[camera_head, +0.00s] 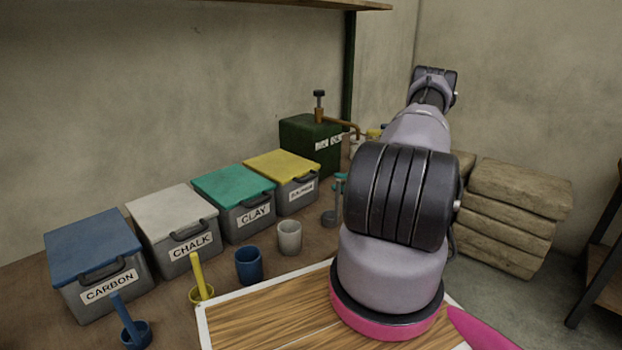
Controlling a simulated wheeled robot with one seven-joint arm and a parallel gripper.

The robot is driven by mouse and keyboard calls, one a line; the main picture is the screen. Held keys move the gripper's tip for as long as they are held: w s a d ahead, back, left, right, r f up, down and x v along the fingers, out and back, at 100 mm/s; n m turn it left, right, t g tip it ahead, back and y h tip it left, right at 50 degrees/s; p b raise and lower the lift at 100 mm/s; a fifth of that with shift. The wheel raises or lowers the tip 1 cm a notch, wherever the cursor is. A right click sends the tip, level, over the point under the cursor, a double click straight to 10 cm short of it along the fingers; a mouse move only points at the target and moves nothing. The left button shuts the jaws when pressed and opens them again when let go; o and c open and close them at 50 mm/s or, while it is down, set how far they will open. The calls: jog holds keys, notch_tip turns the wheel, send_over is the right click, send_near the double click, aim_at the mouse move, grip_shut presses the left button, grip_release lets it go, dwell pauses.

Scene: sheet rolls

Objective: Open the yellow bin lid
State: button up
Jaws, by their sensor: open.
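The yellow bin lid (282,164) lies flat and shut on a grey bin (287,201), the last and farthest in a row of lidded bins. A dark handle (305,181) sits at the lid's front edge. The label below it is too small to read surely. My arm rises in the middle right of the view and reaches up and away, to the right of the yellow-lidded bin and apart from it. My gripper does not show; it is hidden behind the arm or out of view.
Bins with teal (234,184), white (170,213) and blue (92,245) lids stand nearer. A blue cup (249,266), a grey cup (289,237) and a yellow scoop (197,280) stand in front. A dark green box (310,143) stands behind. Stacked sacks (510,218) are at right.

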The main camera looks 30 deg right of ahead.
aim_at(311, 178)
jog(key=x, duration=1)
jog(key=shift+w+a+r, duration=0.1)
jog(key=shift+a, duration=0.2)
grip_shut()
dwell(1.0)
